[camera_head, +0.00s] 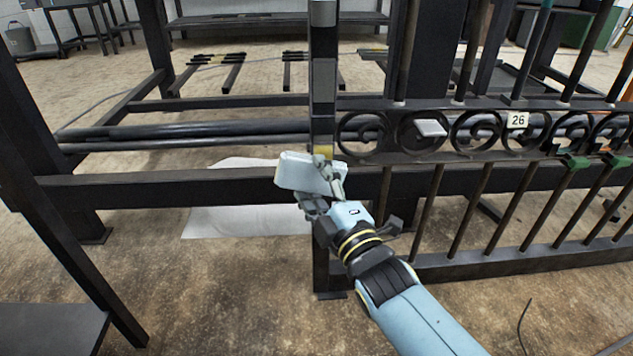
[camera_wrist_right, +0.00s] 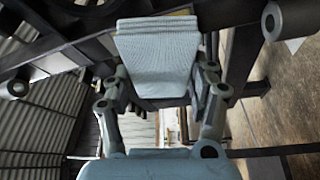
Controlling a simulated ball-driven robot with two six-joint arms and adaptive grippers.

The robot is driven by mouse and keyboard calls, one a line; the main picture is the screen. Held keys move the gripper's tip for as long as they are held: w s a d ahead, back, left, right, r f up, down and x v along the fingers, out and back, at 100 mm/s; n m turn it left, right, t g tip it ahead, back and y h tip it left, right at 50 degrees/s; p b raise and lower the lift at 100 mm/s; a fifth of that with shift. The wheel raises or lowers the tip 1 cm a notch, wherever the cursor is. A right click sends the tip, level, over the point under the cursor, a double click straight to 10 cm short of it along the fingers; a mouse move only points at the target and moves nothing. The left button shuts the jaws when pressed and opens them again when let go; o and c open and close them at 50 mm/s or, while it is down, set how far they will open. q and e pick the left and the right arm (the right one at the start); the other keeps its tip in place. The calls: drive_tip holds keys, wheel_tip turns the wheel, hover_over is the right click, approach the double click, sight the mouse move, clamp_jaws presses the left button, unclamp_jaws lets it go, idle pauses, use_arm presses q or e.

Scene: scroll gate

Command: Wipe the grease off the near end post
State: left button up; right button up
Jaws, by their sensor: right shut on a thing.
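The near end post (camera_head: 322,110) is a dark upright bar at the left end of the scroll gate. A yellowish patch (camera_head: 324,153) shows on it just above my right gripper; lighter grey sections show higher up. My right gripper (camera_head: 318,185) is shut on a folded pale cloth (camera_head: 296,173). The cloth is at the post's left side and overlaps it in view; I cannot tell whether they touch. In the right wrist view the cloth (camera_wrist_right: 158,55) stands between the fingers, with a thin yellowish line at its far edge. My left gripper is not in view.
The gate's scroll band (camera_head: 475,132) and bars extend right, with a "26" tag (camera_head: 517,120) and green clamps. A small pale block (camera_head: 431,128) sits at the scrolls. A dark rail (camera_head: 150,190) crosses left of the post. A white sheet (camera_head: 235,215) lies on the floor behind.

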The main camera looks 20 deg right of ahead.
sight(341, 179)
drive_tip(key=shift+w+d, duration=0.15)
drive_tip(key=shift+w, duration=0.35)
drive_tip(key=shift+w+d, duration=0.15)
drive_tip(key=shift+w, duration=0.35)
drive_tip(key=shift+s+d, duration=0.2)
drive_tip(key=shift+d, duration=0.45)
drive_tip(key=shift+s+d, duration=0.25)
drive_tip(key=shift+d, duration=0.35)
drive_tip(key=shift+s+d, duration=0.2)
drive_tip(key=shift+d, duration=0.45)
drive_tip(key=shift+w, duration=0.1)
drive_tip(key=shift+w+a+r, duration=0.1)
